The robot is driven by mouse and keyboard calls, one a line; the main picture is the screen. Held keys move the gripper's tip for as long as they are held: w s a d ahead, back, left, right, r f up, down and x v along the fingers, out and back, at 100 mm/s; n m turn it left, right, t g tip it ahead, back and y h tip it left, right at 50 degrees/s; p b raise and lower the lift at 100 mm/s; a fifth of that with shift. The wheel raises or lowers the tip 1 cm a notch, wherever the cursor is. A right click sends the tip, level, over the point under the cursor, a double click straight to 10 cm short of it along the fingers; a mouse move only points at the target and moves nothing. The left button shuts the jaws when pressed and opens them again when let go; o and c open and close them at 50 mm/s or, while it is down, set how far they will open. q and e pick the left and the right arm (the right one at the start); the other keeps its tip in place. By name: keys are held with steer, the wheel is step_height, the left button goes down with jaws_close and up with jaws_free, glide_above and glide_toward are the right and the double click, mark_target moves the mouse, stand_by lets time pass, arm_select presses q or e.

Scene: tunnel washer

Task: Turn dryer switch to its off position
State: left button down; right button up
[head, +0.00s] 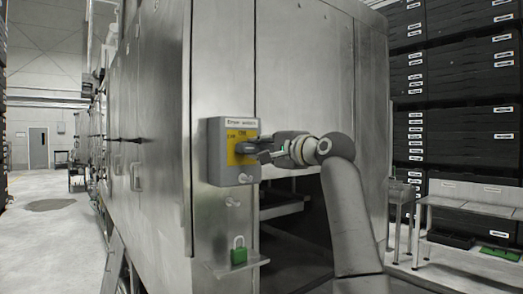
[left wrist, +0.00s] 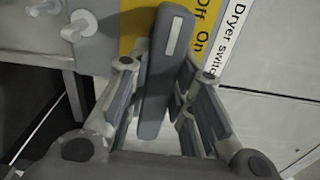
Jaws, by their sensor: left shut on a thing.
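The dryer switch box (head: 218,163) is a grey housing on the steel machine's front corner, with a yellow plate (head: 233,158) and a white label above it. In the left wrist view the plate (left wrist: 138,22) reads "Off" and "On". The switch handle (left wrist: 174,30), a dark grey bar with a pale stripe, crosses the plate. My left gripper (head: 268,149) is at the box front, shut on the handle; its fingers flank the bar in the left wrist view (left wrist: 165,80). The fingers partly hide the handle in the head view. My right gripper is not in view.
Small pale knobs (head: 233,202) stick out below the switch. The machine has a dark opening (head: 300,235) right of the ledge. Black crates (head: 455,100) and a metal table (head: 470,201) stand at right; the left aisle is clear.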

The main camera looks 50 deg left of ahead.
arm_select(q)
steer(key=shift+r, duration=0.1)
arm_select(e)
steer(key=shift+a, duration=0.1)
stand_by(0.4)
arm_select(q)
steer(key=c, duration=1.3)
jaws_free()
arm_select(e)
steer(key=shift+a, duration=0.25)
arm_select(q)
steer(key=shift+d, duration=0.1)
steer(key=d, duration=0.8)
steer(key=s+d, duration=0.1)
steer(key=d, duration=0.2)
steer(key=shift+d, duration=0.4)
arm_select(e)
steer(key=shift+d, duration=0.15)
arm_select(q)
steer(key=shift+w, duration=0.1)
